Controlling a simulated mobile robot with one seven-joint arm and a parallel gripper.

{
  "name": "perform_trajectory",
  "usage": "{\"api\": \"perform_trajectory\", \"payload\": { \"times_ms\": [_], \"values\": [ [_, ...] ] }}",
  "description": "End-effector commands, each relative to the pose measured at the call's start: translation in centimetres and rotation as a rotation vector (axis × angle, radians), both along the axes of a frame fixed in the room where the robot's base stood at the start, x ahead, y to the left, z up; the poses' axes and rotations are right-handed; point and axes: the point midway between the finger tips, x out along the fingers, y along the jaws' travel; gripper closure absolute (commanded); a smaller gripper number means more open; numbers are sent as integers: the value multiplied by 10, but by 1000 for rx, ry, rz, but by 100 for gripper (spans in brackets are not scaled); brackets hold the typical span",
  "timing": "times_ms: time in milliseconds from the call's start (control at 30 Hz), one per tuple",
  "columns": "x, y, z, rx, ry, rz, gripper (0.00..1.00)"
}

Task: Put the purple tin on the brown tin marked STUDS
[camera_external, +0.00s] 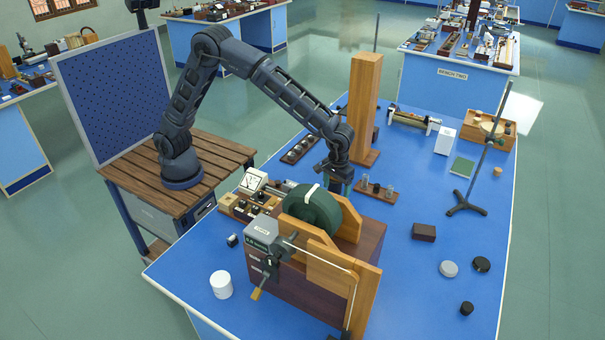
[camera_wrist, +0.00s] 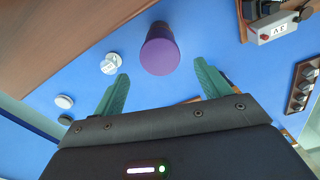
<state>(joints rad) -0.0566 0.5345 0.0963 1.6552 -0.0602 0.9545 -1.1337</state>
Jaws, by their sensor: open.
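The purple tin (camera_wrist: 160,52) stands upright on the blue bench in the wrist view, ahead of and between my fingers. My gripper (camera_wrist: 160,80) is open and empty, with a green finger on each side and the tin beyond the tips. In the external view my gripper (camera_external: 341,187) points down behind the large green wheel, and I cannot make out the purple tin there. I cannot identify a brown tin marked STUDS in either view.
A wooden apparatus with a green wheel (camera_external: 313,208) stands close in front of my gripper. A tall wooden post (camera_external: 364,105) rises behind it. A white round object (camera_wrist: 111,63) and a box marked 3V (camera_wrist: 278,25) flank the tin. The bench's right side has free room.

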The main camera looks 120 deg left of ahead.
Motion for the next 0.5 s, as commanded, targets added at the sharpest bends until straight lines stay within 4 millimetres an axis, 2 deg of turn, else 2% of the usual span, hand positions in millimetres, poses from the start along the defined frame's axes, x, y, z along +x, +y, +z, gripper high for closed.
{"api": "perform_trajectory", "payload": {
  "times_ms": [133, 367, 500],
  "values": [
    [1, 0, 22, 0, -2, 0, 24],
    [-2, 0, 38, -1, -2, -5, 24],
    [-17, -5, 59, -2, -18, -48, 24]
  ]
}}
